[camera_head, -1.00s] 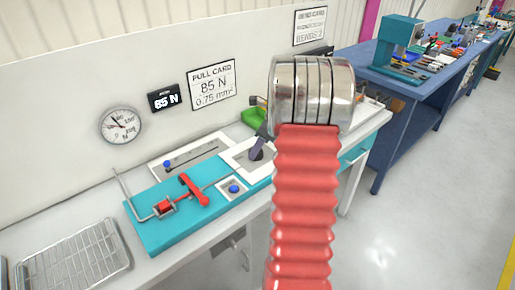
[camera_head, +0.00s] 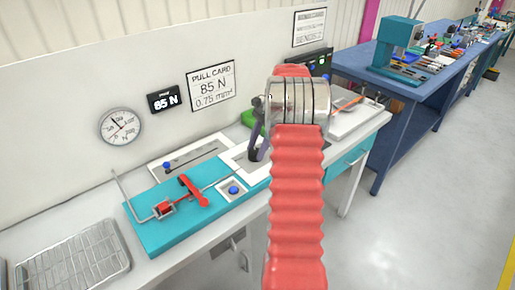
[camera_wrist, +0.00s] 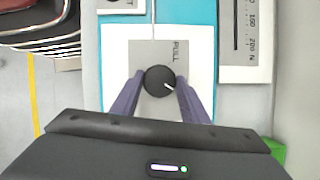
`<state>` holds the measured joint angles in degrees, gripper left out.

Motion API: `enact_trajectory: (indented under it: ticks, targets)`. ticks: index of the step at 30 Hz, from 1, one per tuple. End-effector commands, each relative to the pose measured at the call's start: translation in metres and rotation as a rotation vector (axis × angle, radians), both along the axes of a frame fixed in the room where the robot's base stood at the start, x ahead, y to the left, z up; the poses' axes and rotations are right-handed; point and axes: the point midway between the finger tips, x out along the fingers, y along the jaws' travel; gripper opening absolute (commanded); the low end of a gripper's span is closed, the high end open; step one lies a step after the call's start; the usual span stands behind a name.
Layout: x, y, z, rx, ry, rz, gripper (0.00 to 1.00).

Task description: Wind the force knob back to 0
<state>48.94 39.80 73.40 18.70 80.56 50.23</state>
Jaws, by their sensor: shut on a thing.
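The force knob (camera_wrist: 160,80) is a round black knob with a white pointer line, on a grey plate marked PULL. In the wrist view the line points to the lower right. My gripper (camera_wrist: 160,77) has one purple-grey finger on each side of the knob and is shut on it. In the head view my gripper (camera_head: 257,154) is low over the white panel, partly behind my red arm, and the knob is hidden there. The small black display (camera_head: 164,100) reads 85 N. The pull card (camera_head: 212,85) reads 85 N, 0.75 mm².
The teal fixture (camera_head: 160,232) carries a red lever (camera_head: 193,190) and a blue button (camera_head: 233,190). A slotted scale (camera_head: 200,155) with a blue bead lies behind. A round dial (camera_head: 121,126) hangs on the wall. A wire rack (camera_head: 75,264) stands front left.

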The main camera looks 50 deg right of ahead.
Motion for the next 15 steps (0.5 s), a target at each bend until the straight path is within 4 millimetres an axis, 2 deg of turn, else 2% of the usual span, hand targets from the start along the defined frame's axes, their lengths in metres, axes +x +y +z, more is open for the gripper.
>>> enact_trajectory:
  ticks: [15]
  targets:
    - [0.0042,-0.0010,-0.0005,-0.004,0.000,0.433,0.18]
